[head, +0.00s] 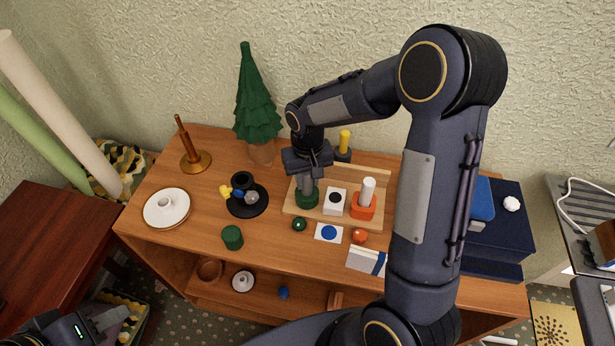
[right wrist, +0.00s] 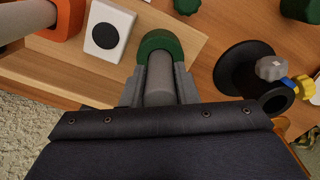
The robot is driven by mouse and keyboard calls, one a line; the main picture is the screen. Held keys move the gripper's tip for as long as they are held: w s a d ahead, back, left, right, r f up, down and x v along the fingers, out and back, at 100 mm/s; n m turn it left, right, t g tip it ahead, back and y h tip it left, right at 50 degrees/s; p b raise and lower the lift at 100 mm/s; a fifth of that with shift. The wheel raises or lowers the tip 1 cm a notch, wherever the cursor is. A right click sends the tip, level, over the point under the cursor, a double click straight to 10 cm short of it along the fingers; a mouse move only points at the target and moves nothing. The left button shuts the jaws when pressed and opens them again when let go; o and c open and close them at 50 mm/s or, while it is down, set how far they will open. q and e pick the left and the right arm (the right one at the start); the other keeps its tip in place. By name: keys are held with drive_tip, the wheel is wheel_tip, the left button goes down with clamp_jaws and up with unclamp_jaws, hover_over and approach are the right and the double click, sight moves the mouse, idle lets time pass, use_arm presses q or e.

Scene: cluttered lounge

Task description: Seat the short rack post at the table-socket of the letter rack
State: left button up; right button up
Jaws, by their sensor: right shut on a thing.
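The letter rack (head: 290,208) is a pale wooden tray with a back board on the table. It carries a green socket (head: 307,199), a white block with a black dot (head: 335,202) and an orange socket (head: 362,207) holding a white post (head: 367,189). My right gripper (head: 307,183) is shut on a grey post (right wrist: 160,78), upright over the green socket. In the right wrist view the post's lower end meets the green socket (right wrist: 160,42); how deep it sits is hidden. My left gripper (head: 115,318) is low at the bottom left, away from the rack; its jaws are unclear.
A yellow post (head: 344,140) stands behind the rack. A green tree (head: 252,100), wooden stand (head: 195,158), black dish (head: 247,207) and white plate (head: 166,208) are left. My right arm hides the table's right part.

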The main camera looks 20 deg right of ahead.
drive_tip(key=shift+f+b, duration=0.7)
drive_tip(key=shift+f, duration=0.2)
drive_tip(key=o, duration=1.1)
drive_tip(key=shift+r, duration=0.1)
drive_tip(key=shift+r, duration=0.1)
wheel_tip(320, 180, up, 7)
drive_tip(key=shift+r, duration=0.3)
